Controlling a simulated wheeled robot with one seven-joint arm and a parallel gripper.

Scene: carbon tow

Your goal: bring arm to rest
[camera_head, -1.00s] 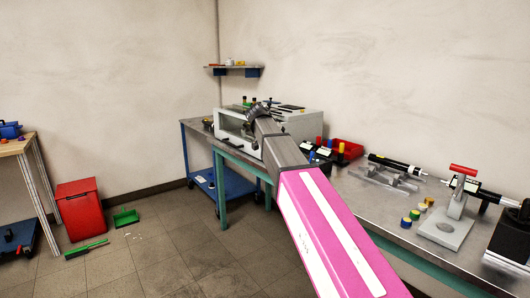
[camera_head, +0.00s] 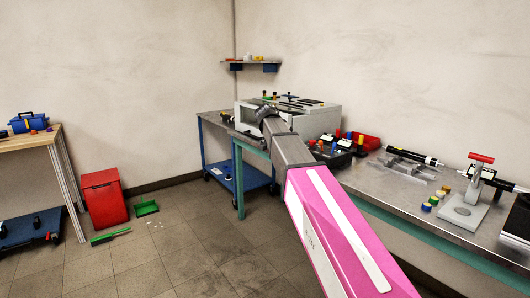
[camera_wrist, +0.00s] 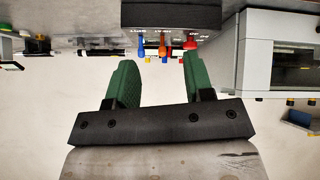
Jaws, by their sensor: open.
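My pink and grey arm reaches out from the bottom right in the head view, toward the workbench. My gripper (camera_wrist: 156,82) shows in the wrist view with two green fingers spread apart and nothing between them. In the head view my gripper's fingers cannot be made out; the grey wrist end of the arm is near the white box-shaped machine (camera_head: 320,122). In the wrist view the picture is upside down, with a dark box (camera_wrist: 172,14) with colored knobs beyond the fingers.
The steel workbench (camera_head: 410,205) holds a press with a red handle (camera_head: 481,158), colored caps (camera_head: 434,199) and a red bin (camera_head: 368,142). A blue cart (camera_head: 245,178), a red bin on the floor (camera_head: 104,200) and a wooden table (camera_head: 30,140) stand left.

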